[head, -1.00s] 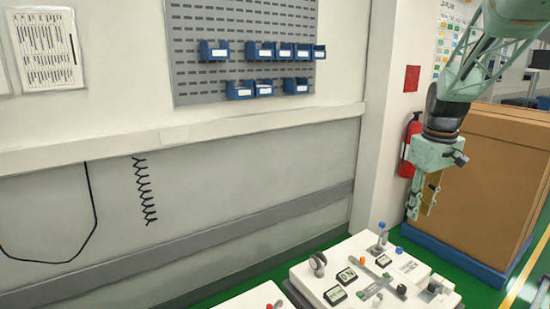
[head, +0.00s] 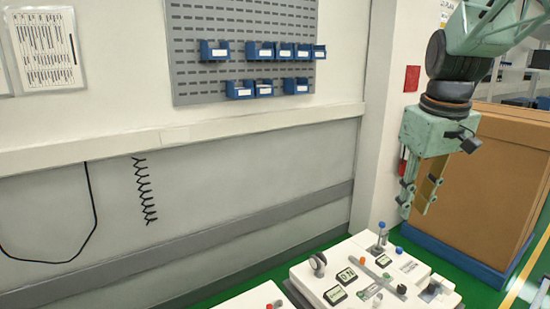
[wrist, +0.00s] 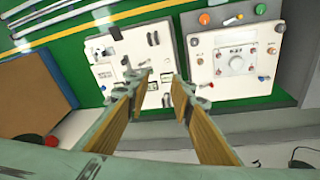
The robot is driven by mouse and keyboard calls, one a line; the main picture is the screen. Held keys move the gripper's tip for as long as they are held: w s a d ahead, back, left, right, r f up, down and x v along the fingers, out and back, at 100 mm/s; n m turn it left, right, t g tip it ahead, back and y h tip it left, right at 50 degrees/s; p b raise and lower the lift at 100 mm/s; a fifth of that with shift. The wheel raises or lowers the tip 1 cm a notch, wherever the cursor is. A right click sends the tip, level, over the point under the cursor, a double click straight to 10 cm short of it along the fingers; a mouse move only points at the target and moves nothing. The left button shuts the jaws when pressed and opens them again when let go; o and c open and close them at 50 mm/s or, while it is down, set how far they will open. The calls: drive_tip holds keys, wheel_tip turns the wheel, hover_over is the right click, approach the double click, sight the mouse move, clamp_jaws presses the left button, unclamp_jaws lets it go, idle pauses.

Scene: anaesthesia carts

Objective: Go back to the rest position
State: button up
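My gripper (head: 416,208) hangs at the right of the head view, pointing down above and behind the right cart. Its two fingers are apart with nothing between them. In the wrist view my gripper (wrist: 165,88) also shows open and empty, with its fingers over the edge of a white cart top. The right cart (head: 335,268) has small displays, knobs and a blue-capped bottle (head: 382,233) on it. No object touches the fingers.
A large brown box (head: 490,190) on a blue base stands behind the gripper. A red fire extinguisher (head: 402,163) hangs on the wall, partly hidden by my gripper. Blue bins (head: 240,90) hang on a pegboard. A second white cart (head: 255,298) is at the bottom edge.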

drive_tip(key=s+a+m, duration=0.1)
drive_tip(key=s+a, duration=0.2)
drive_tip(key=s, duration=0.7)
drive_tip(key=s+a+t, duration=0.1)
drive_tip(key=s+a, duration=0.3)
drive_tip(key=s, duration=0.7)
drive_tip(key=s+a+m, duration=0.1)
drive_tip(key=s+a, duration=0.3)
drive_tip(key=s, duration=0.6)
drive_tip(key=shift+s+a+r+m+t, duration=0.25)
drive_tip(key=shift+s+r+m+t, duration=0.05)
drive_tip(key=shift+d, duration=0.15)
